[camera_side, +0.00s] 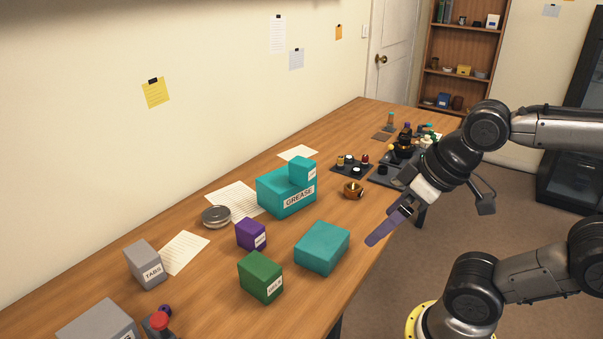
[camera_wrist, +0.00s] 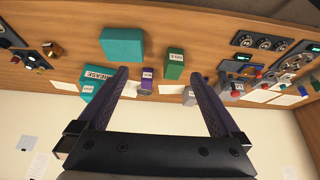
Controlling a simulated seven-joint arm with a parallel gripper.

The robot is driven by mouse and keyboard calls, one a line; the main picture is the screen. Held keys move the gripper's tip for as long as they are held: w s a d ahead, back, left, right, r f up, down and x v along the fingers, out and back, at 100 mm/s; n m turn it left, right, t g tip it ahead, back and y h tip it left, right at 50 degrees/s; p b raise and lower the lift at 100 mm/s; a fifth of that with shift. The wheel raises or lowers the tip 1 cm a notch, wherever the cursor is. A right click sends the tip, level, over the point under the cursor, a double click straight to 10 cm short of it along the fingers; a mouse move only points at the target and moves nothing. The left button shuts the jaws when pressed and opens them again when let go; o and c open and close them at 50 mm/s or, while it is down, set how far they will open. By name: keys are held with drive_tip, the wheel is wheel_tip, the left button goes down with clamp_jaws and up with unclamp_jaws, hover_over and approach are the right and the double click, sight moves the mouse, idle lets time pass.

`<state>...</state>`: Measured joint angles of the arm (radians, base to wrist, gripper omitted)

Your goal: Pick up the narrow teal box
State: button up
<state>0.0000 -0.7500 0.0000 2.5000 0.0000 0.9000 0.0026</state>
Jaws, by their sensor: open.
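A small narrow teal box (camera_side: 300,168) with a white label stands on top of a wider teal box marked GREASE (camera_side: 275,199) in the side view. Another wide teal box (camera_side: 322,247) lies to their right, nearer the table's front edge; it also shows in the wrist view (camera_wrist: 122,45). My gripper (camera_side: 383,232) is open and empty, right of the boxes near the front edge. Its two fingers (camera_wrist: 160,75) are spread in the wrist view.
A purple box (camera_side: 249,235), a green box (camera_side: 260,277) and a grey TABS box (camera_side: 145,264) stand left of the teal boxes. A round metal tin (camera_side: 215,216) and a brass ring (camera_side: 352,189) lie nearby. Dark trays (camera_side: 350,168) of small parts stand farther back.

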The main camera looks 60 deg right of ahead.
drive_tip(key=w+d+r+m, duration=0.1)
drive_tip(key=w+r+m, duration=0.6)
drive_tip(key=r, duration=0.5)
drive_tip(key=w+d+r+m+g, duration=0.1)
drive_tip(key=w+d+r+m, duration=0.15)
drive_tip(key=w, duration=0.35)
drive_tip(key=m+g, duration=0.5)
drive_tip(key=m, duration=0.4)
hover_over(303, 162)
drive_tip(key=shift+n, duration=0.25)
drive_tip(key=f, duration=1.6)
drive_tip(key=shift+w+f, duration=0.2)
drive_tip(key=shift+f, duration=0.05)
drive_tip(key=shift+s+d+f, duration=0.1)
drive_tip(key=shift+d+f, duration=0.05)
drive_tip(key=shift+f, duration=0.15)
wheel_tip(303, 162, down, 7)
drive_tip(key=shift+f, duration=3.05)
drive_tip(key=shift+w, duration=0.2)
drive_tip(key=c, duration=1.3)
